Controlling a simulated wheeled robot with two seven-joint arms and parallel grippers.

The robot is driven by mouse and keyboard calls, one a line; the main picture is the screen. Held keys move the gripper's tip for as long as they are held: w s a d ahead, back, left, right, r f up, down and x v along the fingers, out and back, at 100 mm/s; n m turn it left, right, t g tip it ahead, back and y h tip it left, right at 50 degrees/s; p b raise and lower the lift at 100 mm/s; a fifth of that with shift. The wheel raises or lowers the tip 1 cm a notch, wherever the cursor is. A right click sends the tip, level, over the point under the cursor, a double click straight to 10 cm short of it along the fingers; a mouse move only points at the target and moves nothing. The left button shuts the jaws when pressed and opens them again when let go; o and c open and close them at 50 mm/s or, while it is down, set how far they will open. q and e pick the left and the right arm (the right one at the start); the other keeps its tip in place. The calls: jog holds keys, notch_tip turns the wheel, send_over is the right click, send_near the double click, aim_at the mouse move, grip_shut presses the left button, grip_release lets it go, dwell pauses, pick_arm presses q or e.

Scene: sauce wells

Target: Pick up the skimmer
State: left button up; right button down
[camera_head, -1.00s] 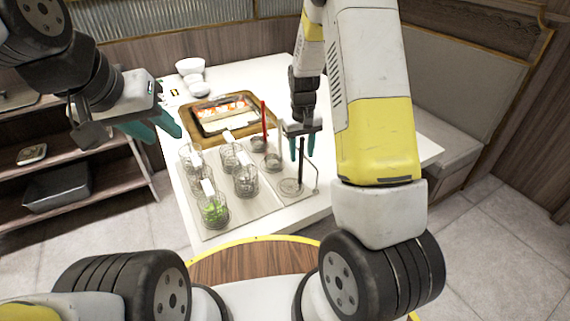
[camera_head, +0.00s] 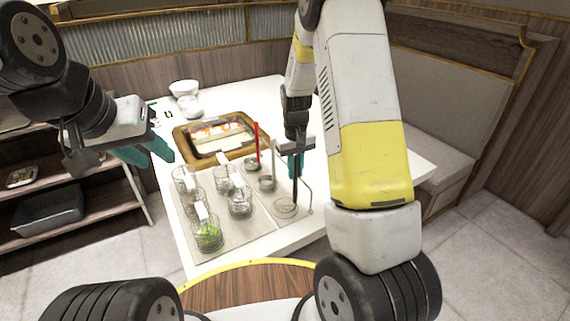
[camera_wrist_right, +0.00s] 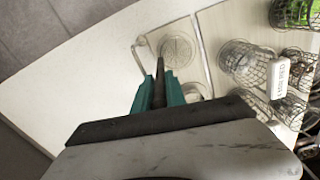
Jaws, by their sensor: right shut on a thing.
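The skimmer has an upright black handle (camera_head: 295,185) and a round, flat wire head (camera_head: 286,208) at the front right of the white table. My right gripper (camera_head: 289,166) is shut on the upper part of the handle. In the right wrist view, the teal fingers (camera_wrist_right: 159,90) press on the dark handle from both sides, and the round wire head (camera_wrist_right: 178,50) shows beyond them. I cannot tell whether the head touches the board under it. My left gripper (camera_head: 146,154) is open and empty, left of the table.
A thin bent wire stand (camera_head: 308,190) is close beside the skimmer. Other ladles, one with a red handle (camera_head: 257,142), stand behind it. Several wire baskets with white tags, one holding greens (camera_head: 207,236), stand to the left. A wooden tray (camera_head: 186,146) lies at the back.

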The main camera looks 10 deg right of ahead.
jog(key=s+a+r, duration=0.4)
jog(key=s+a, duration=0.4)
jog(key=s, duration=0.5)
jog(key=shift+s+a, duration=0.2)
jog(key=shift+s, duration=0.15)
jog(key=shift+r, duration=0.15)
jog(key=shift+d+r, duration=0.15)
jog(key=shift+r, duration=2.1)
